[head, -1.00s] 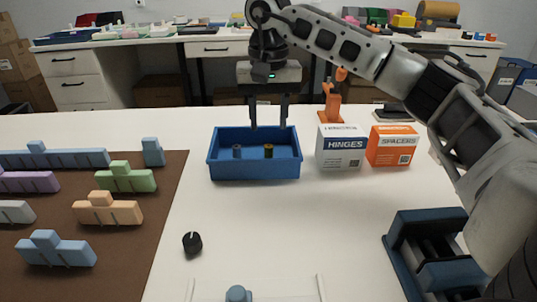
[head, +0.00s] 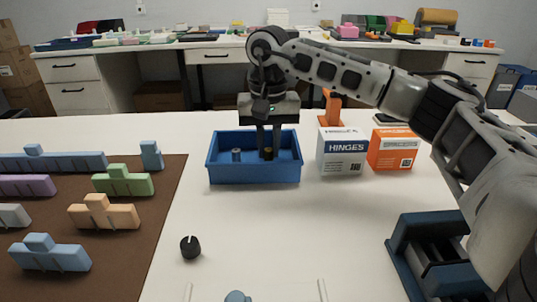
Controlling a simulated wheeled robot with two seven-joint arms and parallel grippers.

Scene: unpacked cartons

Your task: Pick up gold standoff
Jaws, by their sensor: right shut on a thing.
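The gold standoff (head: 268,153) stands in the right half of the blue bin (head: 254,173), mostly hidden by gripper fingers. My right gripper (head: 268,146) points down into the bin and is shut on the gold standoff. A blue-grey standoff (head: 236,155) stands to the left in the same bin, apart from the fingers. My left gripper is not in view.
A white HINGES box (head: 342,153) and an orange SPACERS box (head: 393,150) stand right of the bin. A black knob (head: 190,247) lies in front. A brown mat (head: 150,215) with several coloured blocks is at left. A dark blue fixture (head: 430,255) is at right.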

